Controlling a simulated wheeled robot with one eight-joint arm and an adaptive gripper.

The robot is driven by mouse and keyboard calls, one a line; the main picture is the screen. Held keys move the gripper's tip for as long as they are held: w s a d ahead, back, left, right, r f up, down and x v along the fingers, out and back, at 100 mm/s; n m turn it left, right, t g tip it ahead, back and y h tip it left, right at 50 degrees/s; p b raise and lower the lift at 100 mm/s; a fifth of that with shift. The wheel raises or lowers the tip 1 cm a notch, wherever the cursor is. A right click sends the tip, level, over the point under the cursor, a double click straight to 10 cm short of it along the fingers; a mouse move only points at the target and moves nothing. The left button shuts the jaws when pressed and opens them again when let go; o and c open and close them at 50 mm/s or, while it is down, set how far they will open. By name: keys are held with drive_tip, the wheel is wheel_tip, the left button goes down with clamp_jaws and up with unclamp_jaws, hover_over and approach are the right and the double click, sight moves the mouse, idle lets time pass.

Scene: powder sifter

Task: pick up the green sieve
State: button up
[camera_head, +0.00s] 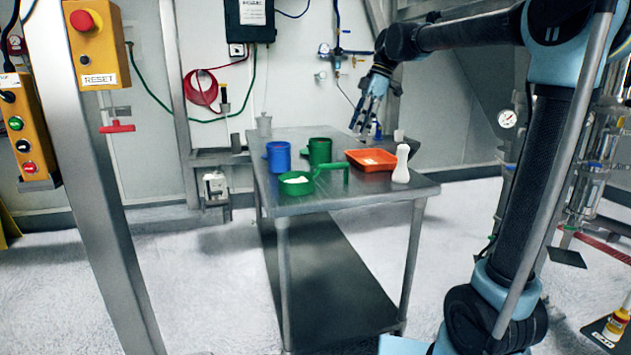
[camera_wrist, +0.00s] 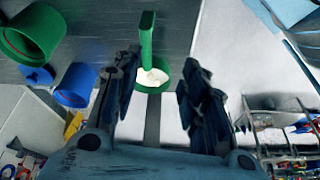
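The green sieve (camera_head: 298,189) stands on the metal table near its front left edge, with white powder in its round pan and its handle pointing right. In the wrist view the sieve (camera_wrist: 147,38) shows between my fingers, handle toward the top of the picture. My gripper (camera_head: 366,122) is above the back right of the table, apart from the sieve. In the wrist view my gripper (camera_wrist: 160,58) has its two dark fingers spread, with nothing held between them.
On the table (camera_head: 395,190) stand a blue cup (camera_head: 278,157), a green cup (camera_head: 320,151), an orange tray (camera_head: 366,161) and a white bottle (camera_head: 401,168). A grey container (camera_head: 264,126) stands at the back left.

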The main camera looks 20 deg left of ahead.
drive_tip(key=w+a+r+n, duration=0.1)
drive_tip(key=a+r+n, duration=0.1)
drive_tip(key=a, duration=0.3)
approach(330, 164)
drive_tip(key=shift+g, duration=0.3)
drive_tip(key=x, duration=0.6)
drive_tip(key=shift+w+a, duration=0.35)
drive_tip(key=shift+a, duration=0.05)
drive_tip(key=shift+d+x, duration=0.2)
drive_tip(key=shift+x, duration=1.2)
drive_tip(key=shift+d+x, duration=0.15)
drive_tip(key=shift+x, duration=1.3)
drive_tip(key=shift+f, duration=0.1)
clamp_jaws()
